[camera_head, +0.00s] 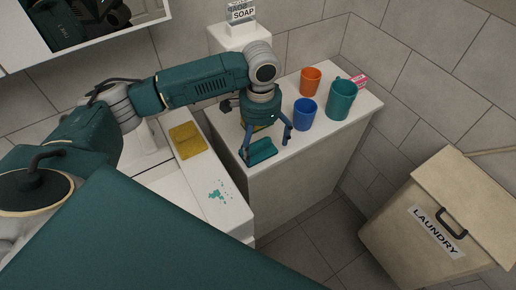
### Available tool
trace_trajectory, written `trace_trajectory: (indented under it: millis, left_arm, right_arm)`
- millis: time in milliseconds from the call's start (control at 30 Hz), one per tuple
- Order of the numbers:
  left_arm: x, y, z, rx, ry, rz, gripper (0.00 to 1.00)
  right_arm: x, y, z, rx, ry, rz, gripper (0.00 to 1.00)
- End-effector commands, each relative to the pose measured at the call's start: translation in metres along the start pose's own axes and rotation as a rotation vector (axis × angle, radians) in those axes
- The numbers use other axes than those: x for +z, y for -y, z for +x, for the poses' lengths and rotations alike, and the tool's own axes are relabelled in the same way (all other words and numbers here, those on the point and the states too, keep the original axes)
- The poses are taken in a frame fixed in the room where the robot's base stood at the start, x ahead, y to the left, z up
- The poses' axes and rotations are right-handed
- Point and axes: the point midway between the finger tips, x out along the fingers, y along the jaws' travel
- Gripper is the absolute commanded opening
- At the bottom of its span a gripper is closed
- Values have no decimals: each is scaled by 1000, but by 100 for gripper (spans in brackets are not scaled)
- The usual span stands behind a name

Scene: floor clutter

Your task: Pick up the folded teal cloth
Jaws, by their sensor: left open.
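The folded teal cloth (262,146) lies on the white cabinet top, near its front left edge. My left gripper (266,151) points down over it, fingers spread. One finger is at the cloth's left end and the other is to the right of the cloth. I cannot tell whether either finger touches it. The gripper is open and the cloth is not gripped. The gripper partly covers the area just behind the cloth. My right gripper is not in view.
A blue cup (304,115), an orange cup (310,83) and a teal mug (341,100) stand right of the gripper. A folded yellow cloth (186,141) and a teal spill (218,193) are on the left counter. A laundry bin (408,211) stands at right.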

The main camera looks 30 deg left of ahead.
Motion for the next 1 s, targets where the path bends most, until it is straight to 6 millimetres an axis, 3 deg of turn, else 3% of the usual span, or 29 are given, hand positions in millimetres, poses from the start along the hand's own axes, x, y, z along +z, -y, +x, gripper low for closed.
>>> trace_trajectory:
  millis: [133,300,567,800,1000]
  left_arm:
    - [-1,-3,22,1,4,1,99]
    - [-1,-2,42,-1,2,1,99]
    - [-1,-2,45,-1,0,2,99]
    - [-1,-2,45,-1,0,2,57]
    - [-1,-2,45,-1,0,2,53]
  right_arm:
    - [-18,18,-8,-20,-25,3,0]
    - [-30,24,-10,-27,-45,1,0]
    - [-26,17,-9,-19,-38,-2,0]
    - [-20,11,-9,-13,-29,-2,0]
    - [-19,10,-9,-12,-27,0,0]
